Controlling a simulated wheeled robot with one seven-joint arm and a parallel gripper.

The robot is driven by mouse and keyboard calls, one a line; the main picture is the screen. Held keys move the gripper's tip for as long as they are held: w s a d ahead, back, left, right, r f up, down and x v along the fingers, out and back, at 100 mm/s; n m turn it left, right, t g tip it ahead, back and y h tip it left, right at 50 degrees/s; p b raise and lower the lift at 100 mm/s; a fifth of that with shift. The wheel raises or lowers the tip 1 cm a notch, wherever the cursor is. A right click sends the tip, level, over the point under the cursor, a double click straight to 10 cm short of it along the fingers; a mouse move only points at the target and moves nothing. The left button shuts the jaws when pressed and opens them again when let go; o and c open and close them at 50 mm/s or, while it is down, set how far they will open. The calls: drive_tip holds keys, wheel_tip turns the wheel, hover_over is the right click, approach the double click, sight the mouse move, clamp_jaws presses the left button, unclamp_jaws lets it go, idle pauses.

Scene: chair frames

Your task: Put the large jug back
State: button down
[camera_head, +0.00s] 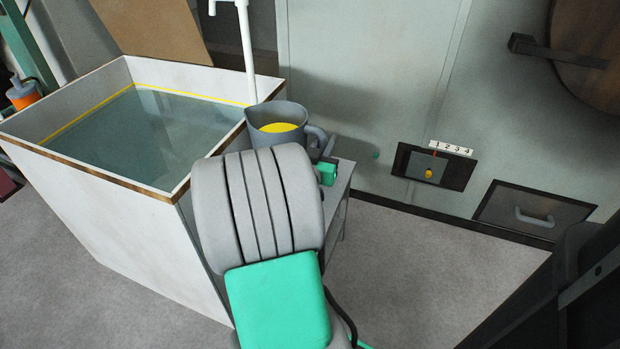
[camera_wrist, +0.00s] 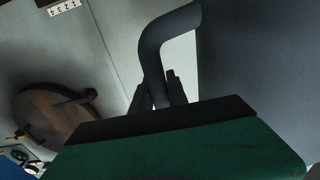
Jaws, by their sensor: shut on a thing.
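The large jug (camera_head: 264,118) is grey, with a spout at the left, a handle at the right and yellow contents visible inside. It is upright beside the right rim of the water tank, above or on a small grey table (camera_head: 345,178); my arm hides its base, so I cannot tell if it touches the table. My gripper (camera_head: 328,150) is at the jug's right side, shut on its handle. In the wrist view the curved handle (camera_wrist: 150,45) passes between the two dark fingers (camera_wrist: 162,92), with the jug's body (camera_wrist: 255,55) filling the right side.
A white tank (camera_head: 110,215) of water with a wooden rim stands at the left. A white pipe (camera_head: 247,50) rises behind the jug. The back wall holds a panel marked 1 2 3 4 (camera_head: 432,168) and a drawer (camera_head: 530,210). Grey floor (camera_head: 400,270) is clear at the right.

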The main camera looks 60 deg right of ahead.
drive_tip(key=s+d+f+b, duration=0.1)
drive_tip(key=d+f+b, duration=0.4)
drive_tip(key=d+f, duration=0.8)
drive_tip(key=shift+s+d, duration=0.15)
drive_tip(key=shift+d, duration=0.3)
drive_tip(key=c, duration=1.3)
unclamp_jaws()
drive_tip(key=shift+f, duration=0.1)
drive_tip(key=s+a, duration=0.2)
drive_tip(key=a, duration=1)
drive_tip(key=shift+b, duration=0.45)
